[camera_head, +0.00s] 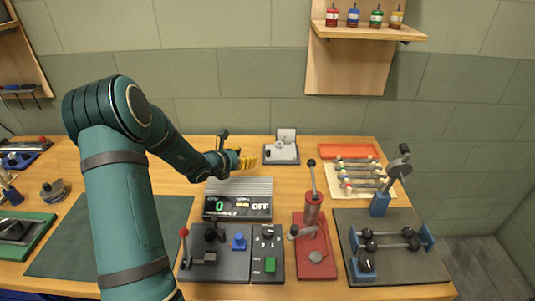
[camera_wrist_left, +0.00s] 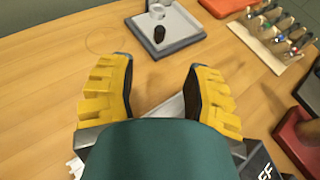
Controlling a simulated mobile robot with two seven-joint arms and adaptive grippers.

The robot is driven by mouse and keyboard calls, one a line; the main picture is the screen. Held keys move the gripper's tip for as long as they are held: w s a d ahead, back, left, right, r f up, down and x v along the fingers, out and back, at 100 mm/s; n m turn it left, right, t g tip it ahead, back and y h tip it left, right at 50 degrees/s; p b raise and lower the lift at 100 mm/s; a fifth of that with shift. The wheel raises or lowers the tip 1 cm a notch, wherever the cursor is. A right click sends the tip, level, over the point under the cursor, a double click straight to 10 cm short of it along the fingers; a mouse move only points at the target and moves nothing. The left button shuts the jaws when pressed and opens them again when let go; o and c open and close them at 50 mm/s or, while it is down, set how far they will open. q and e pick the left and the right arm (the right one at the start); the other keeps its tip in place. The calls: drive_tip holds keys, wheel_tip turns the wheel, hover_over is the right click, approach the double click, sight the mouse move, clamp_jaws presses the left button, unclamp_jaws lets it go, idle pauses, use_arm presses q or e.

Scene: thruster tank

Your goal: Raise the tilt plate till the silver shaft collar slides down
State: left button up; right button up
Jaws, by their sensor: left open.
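The tilt plate unit (camera_head: 281,154) is a small grey base with a pale upright part at its back, standing at the rear of the bench. In the left wrist view its grey plate (camera_wrist_left: 178,40) carries a dark knob (camera_wrist_left: 159,34) and a small silver ring-like piece, perhaps the shaft collar (camera_wrist_left: 157,11), near the top edge. My left gripper (camera_head: 248,160) has yellow fingers and is open and empty. It is to the left of the unit and apart from it. In the wrist view its fingertips (camera_wrist_left: 160,75) are spread, with bare wood between them. My right gripper is not in view.
A grey display box (camera_head: 238,200) stands below the left gripper. A red lever press (camera_head: 312,215) and a dark board with dumbbell-like bars (camera_head: 385,250) are to the right. An orange tray (camera_head: 347,150) lies at the back right. Wood around the plate unit is clear.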

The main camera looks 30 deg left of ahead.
sight(267, 151)
use_arm(q)
drive_tip(key=b+x, duration=0.1)
drive_tip(key=x, duration=1.2)
drive_tip(key=shift+w+d+f, duration=0.1)
drive_tip(key=shift+w, duration=0.2)
drive_tip(key=shift+c, duration=0.4)
drive_tip(key=shift+s, duration=0.1)
clamp_jaws()
